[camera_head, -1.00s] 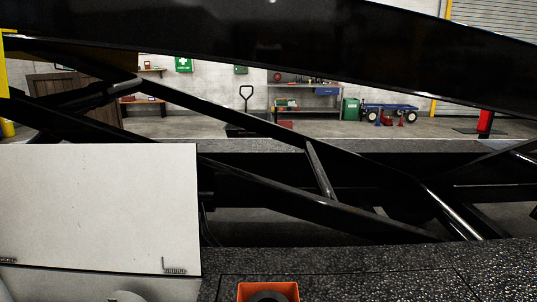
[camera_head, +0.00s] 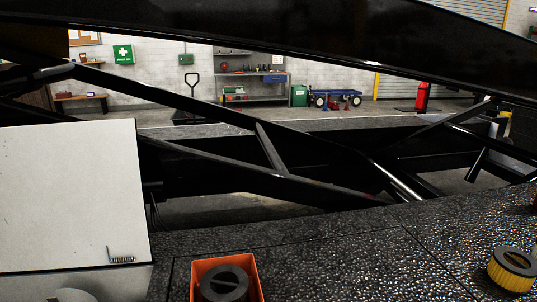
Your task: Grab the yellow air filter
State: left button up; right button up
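The yellow air filter (camera_head: 511,270) stands on the black textured deck at the lower right of the head view. It has a ribbed yellow side and a dark cap with a raised bar across the top. Its lower right part is close to the picture's edge. Neither of my grippers shows in this view, so where they are relative to the filter cannot be seen.
An orange bin (camera_head: 254,281) holding a dark round capped part (camera_head: 223,283) sits on the black deck (camera_head: 350,262) at bottom centre. A white panel (camera_head: 70,195) stands at left. Black loader beams (camera_head: 290,185) cross behind. Deck between bin and filter is clear.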

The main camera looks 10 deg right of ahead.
aim_at(512, 271)
jog(key=z, duration=0.4)
jog(key=l+z, duration=0.1)
jog(key=z, duration=0.7)
jog(key=i+l+z, duration=0.1)
jog(key=z, duration=0.7)
